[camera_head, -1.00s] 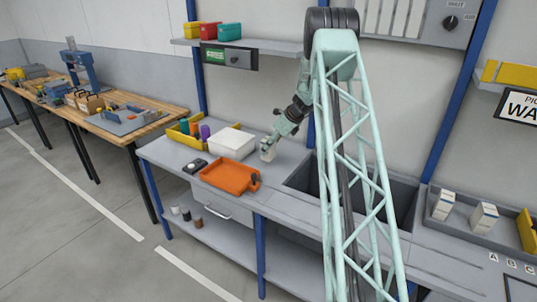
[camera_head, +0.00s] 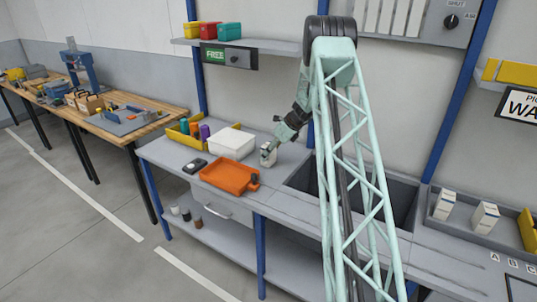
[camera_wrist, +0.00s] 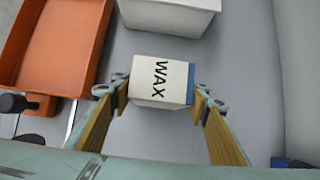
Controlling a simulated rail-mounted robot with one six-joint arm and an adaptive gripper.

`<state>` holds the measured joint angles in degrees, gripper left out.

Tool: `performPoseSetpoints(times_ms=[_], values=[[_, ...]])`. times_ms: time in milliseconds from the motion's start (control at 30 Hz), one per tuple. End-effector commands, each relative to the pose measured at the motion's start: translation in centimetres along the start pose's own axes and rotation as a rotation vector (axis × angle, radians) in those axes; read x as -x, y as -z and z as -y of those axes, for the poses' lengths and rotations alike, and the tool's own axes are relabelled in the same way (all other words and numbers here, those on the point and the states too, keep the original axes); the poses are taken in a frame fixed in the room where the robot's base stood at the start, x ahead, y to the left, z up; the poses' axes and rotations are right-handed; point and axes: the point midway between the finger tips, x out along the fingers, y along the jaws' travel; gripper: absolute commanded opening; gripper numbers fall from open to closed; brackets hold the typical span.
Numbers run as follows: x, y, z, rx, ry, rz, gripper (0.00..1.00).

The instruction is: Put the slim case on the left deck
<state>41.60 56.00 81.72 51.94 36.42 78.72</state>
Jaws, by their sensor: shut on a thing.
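My gripper (camera_wrist: 160,97) is shut on a small white carton (camera_wrist: 160,82) with a blue side and the word WAX on it. In the head view the gripper (camera_head: 270,146) points down over the grey left deck (camera_head: 285,160), and the carton (camera_head: 268,157) is at or just above the surface. I cannot tell if it touches. No label marks anything as the slim case, so I cannot tell if this carton is it.
Left of the gripper are a white box (camera_head: 232,143), an orange tray (camera_head: 228,177), a yellow bin (camera_head: 173,132) with bottles and a dark device (camera_head: 194,165). A sunken bay (camera_head: 300,180) lies to the right. Two white cartons stand in a far-right tray (camera_head: 505,240).

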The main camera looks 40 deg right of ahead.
Motion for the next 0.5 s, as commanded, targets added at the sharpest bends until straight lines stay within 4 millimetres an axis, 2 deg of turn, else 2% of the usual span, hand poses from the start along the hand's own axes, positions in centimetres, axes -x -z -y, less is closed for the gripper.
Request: performPoseSetpoints(times_ms=[200, 233, 300, 367, 500], values=[[-0.26, 0.16, 0.01, 0.0, 0.0, 0.0, 0.27], [-0.26, 0.17, 0.0, 0.0, 0.0, 0.0, 0.44], [-0.24, 0.16, 0.0, 0.0, 0.0, 0.0, 0.5], [-0.24, 0.16, 0.0, 0.0, 0.0, 0.0, 0.56], [-0.24, 0.16, 0.0, 0.0, 0.0, 0.0, 0.56]])
